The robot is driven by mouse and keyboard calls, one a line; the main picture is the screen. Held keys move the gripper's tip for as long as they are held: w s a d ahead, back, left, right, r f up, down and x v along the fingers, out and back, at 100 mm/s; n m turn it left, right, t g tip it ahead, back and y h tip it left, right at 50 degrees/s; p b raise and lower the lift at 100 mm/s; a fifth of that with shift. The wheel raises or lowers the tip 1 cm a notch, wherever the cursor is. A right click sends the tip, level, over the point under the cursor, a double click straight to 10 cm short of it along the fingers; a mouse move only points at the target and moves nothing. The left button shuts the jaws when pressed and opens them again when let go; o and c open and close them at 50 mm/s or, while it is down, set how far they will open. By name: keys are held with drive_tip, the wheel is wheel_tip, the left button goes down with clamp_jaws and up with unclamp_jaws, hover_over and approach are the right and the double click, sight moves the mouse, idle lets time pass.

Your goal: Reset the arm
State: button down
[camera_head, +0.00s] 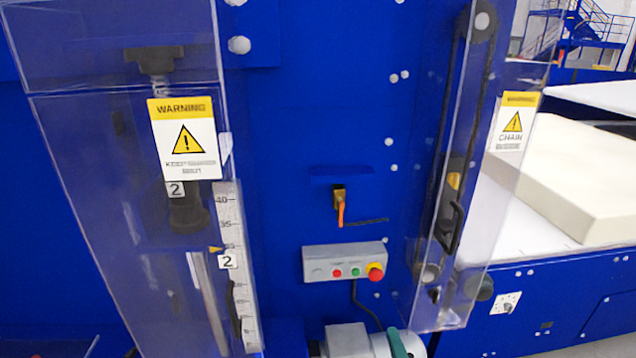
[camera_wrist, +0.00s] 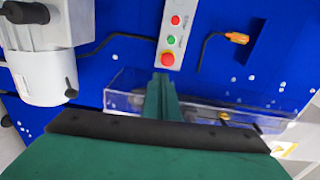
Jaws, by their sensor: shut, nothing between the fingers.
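My gripper (camera_wrist: 161,88) shows in the wrist view as green fingers held together, with nothing between them. Its tips are just below the control box (camera_wrist: 172,32) in that picture, apart from it as far as I can tell. In the head view only a green part of my gripper (camera_head: 397,344) shows at the bottom edge, below the control box (camera_head: 345,262). The box has red and green buttons and a red emergency knob on yellow. Most of my arm is out of view.
Clear guards with warning labels stand left (camera_head: 130,200) and right (camera_head: 475,170) of the blue panel. An orange-handled switch (camera_head: 339,205) is above the box. A foam block (camera_head: 570,175) lies on the white bed at right. A white cylindrical housing (camera_wrist: 45,75) is left in the wrist view.

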drive_tip(key=s+a+f+n+g+h, duration=0.1)
drive_tip(key=s+a+f+n, duration=0.2)
drive_tip(key=s+a+f, duration=0.35)
drive_tip(key=s+a+f+n+g+h, duration=0.1)
drive_tip(key=s+a+f+n+h, duration=0.15)
drive_tip(key=s+f, duration=0.55)
drive_tip(key=s+a+n+y, duration=0.1)
drive_tip(key=s+a+n, duration=0.4)
drive_tip(key=s, duration=0.4)
drive_tip(key=s+a+n+y, duration=0.2)
drive_tip(key=s+a+n, duration=0.3)
drive_tip(key=s+n, duration=0.2)
drive_tip(key=s, duration=0.2)
drive_tip(key=shift+s+a, duration=0.15)
drive_tip(key=shift+s, duration=0.25)
drive_tip(key=shift+f, duration=0.1)
